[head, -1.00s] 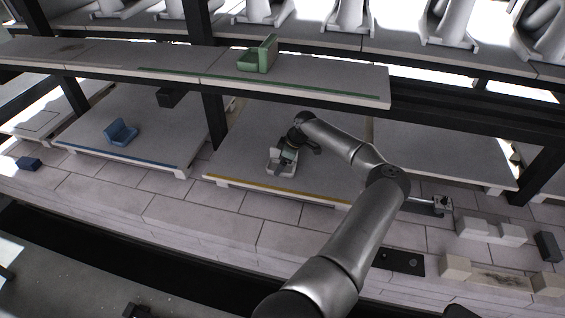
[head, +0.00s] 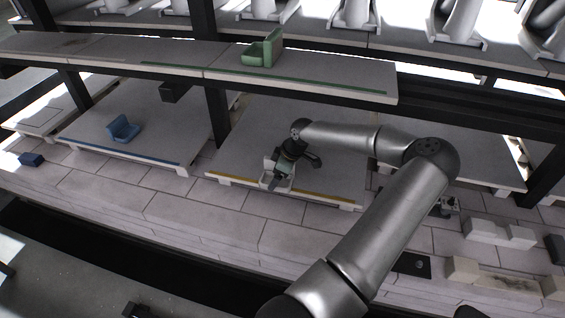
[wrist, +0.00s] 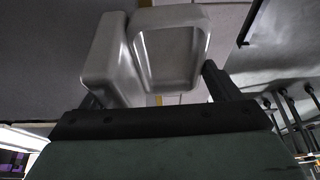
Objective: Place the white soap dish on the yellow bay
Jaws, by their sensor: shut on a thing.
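The white soap dish (head: 267,180) is at the front of the yellow bay (head: 330,180), overlapping the yellow stripe along its front edge. In the wrist view the soap dish (wrist: 118,60) shows a raised back and a hollow tray, between the two dark fingers. My gripper (head: 280,174) is shut on it, reaching down from above and behind; it also shows in the wrist view (wrist: 150,88). I cannot tell whether the dish touches the bay's surface or hangs just above it. Part of the dish is hidden by the gripper.
A green soap dish (head: 262,50) stands on the upper shelf with a green stripe (head: 300,88), above the yellow bay. A blue soap dish (head: 123,129) sits on the blue-striped bay (head: 90,125) to the left. A dark post (head: 217,115) separates the bays. The yellow bay's surface is otherwise clear.

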